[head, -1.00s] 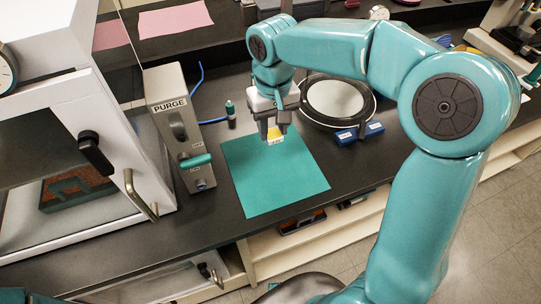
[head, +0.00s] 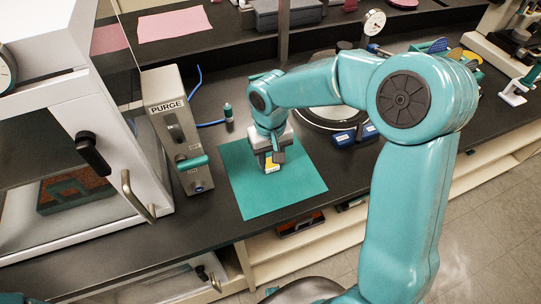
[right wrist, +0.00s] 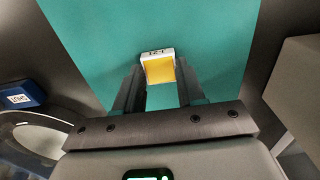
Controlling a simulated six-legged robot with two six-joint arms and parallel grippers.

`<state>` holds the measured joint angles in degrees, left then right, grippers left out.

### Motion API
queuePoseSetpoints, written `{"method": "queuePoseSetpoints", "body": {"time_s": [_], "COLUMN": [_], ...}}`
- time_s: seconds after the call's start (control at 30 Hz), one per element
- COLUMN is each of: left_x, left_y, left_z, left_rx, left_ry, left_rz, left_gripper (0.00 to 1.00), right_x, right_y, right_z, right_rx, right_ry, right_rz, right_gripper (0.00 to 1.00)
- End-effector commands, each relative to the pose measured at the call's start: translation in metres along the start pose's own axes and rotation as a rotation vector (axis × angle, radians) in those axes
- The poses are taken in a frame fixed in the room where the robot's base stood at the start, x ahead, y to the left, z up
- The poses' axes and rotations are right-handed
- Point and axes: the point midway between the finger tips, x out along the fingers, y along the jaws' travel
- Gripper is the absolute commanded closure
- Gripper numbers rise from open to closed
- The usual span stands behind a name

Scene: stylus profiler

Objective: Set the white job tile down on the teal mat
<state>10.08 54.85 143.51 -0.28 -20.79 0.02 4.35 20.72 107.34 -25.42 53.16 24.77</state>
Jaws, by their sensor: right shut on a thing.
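The white job tile (head: 271,169) has a yellow face and a small dark label on its white edge. My right gripper (head: 270,165) is shut on it, over the upper middle of the teal mat (head: 285,193). In the right wrist view the tile (right wrist: 159,70) sits between the two fingertips (right wrist: 158,82), with the mat (right wrist: 205,35) behind it. I cannot tell whether the tile touches the mat or hangs just above it. My left gripper is not in view.
The PURGE box (head: 178,130) stands left of the mat, with a small dark bottle (head: 228,112) behind. A round plate (head: 322,117) and blue blocks (head: 343,138) lie behind on the right. The counter's front edge runs just before the mat. The mat's front part is clear.

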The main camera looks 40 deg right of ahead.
Motion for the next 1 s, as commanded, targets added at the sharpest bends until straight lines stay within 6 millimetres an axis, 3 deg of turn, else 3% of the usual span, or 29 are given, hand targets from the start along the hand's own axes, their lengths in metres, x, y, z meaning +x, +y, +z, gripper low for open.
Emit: {"method": "queuePoseSetpoints", "body": {"time_s": [0.03, 0.07, 0.13, 0.4, 0.57, 1.0], "left_x": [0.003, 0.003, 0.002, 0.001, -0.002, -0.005], "left_y": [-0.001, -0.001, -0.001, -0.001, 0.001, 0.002], "left_z": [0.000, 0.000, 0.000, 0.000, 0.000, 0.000], "left_rx": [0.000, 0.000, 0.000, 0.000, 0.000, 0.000], "left_ry": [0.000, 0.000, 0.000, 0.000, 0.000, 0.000], "left_rz": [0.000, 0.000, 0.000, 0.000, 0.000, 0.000], "left_gripper": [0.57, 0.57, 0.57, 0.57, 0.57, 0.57], "right_x": [0.004, 0.003, 0.002, 0.002, -0.011, -0.105], "right_y": [0.000, 0.000, 0.000, 0.000, 0.000, -0.001], "right_z": [0.000, 0.000, 0.000, 0.000, -0.001, -0.001], "right_rx": [0.000, 0.000, 0.000, 0.000, 0.001, 0.000], "right_ry": [0.000, 0.000, 0.000, 0.000, 0.004, 0.003], "right_rz": [0.000, 0.000, 0.000, 0.000, 0.000, -0.001], "right_gripper": [1.00, 0.58, 0.36, 0.36, 0.36, 0.36]}}
